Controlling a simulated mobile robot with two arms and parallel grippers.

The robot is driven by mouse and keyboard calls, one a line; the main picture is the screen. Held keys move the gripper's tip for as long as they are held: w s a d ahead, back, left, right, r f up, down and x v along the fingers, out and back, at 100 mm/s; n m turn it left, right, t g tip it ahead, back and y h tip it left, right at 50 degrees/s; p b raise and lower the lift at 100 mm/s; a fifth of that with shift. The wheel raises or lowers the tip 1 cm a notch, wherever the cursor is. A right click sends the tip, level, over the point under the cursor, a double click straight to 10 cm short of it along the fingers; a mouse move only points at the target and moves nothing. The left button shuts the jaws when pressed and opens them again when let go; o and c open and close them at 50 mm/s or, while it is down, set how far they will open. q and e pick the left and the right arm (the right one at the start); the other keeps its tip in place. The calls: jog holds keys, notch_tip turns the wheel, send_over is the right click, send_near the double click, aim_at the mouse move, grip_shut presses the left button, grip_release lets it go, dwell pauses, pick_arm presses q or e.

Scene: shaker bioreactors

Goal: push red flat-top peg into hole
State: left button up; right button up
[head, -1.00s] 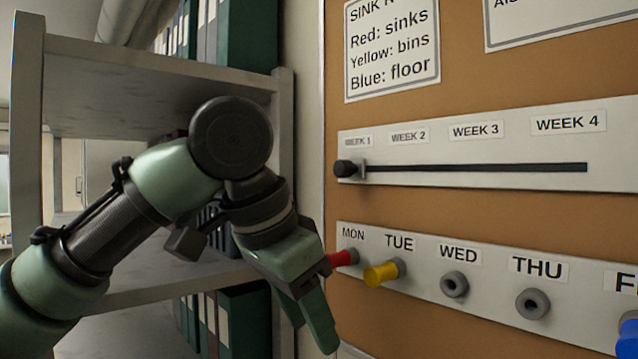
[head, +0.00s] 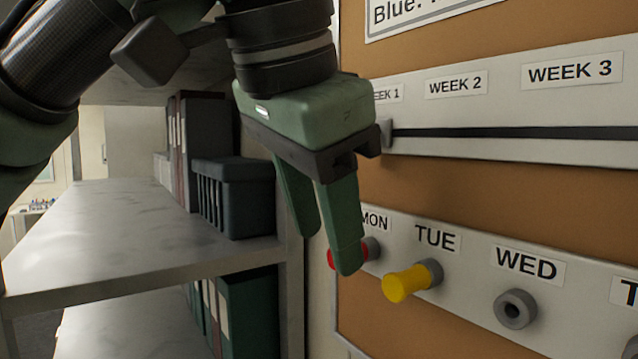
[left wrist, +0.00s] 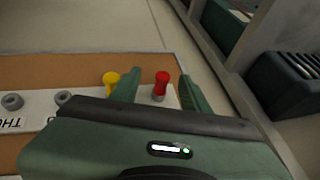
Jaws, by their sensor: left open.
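The red flat-top peg (head: 363,252) sticks out of its grey collar under the MON label, at the left end of the lower white strip. My left gripper (head: 331,252) is open and points down, and one finger hides part of the peg in the head view. In the left wrist view, the red peg (left wrist: 162,78) shows between the two open fingers (left wrist: 158,80), with a gap on each side. I cannot tell whether a finger touches it. My right gripper is not in view.
A yellow peg (head: 405,284) stands out under TUE, close to the right. The WED hole (head: 515,308) is empty. A slider rail (head: 500,133) runs above on the corkboard (head: 480,185). A metal shelf (head: 130,225) with a dark bin (head: 240,197) stands to the left.

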aim_at(364, 247)
pick_arm(q)
jog(key=w+f, duration=0.1)
jog(key=w+d+f, duration=0.1)
jog(key=shift+w+d, duration=0.15)
jog(key=shift+w, duration=0.25)
jog(key=shift+s, duration=0.2)
jog(key=shift+s+a, duration=0.2)
jog(key=shift+a, duration=0.1)
jog(key=shift+c, duration=0.6)
jog(key=shift+s+r, duration=0.1)
jog(key=c, duration=0.5)
grip_shut()
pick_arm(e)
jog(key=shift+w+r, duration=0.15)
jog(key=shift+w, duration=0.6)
pick_arm(q)
jog(key=shift+a, duration=0.1)
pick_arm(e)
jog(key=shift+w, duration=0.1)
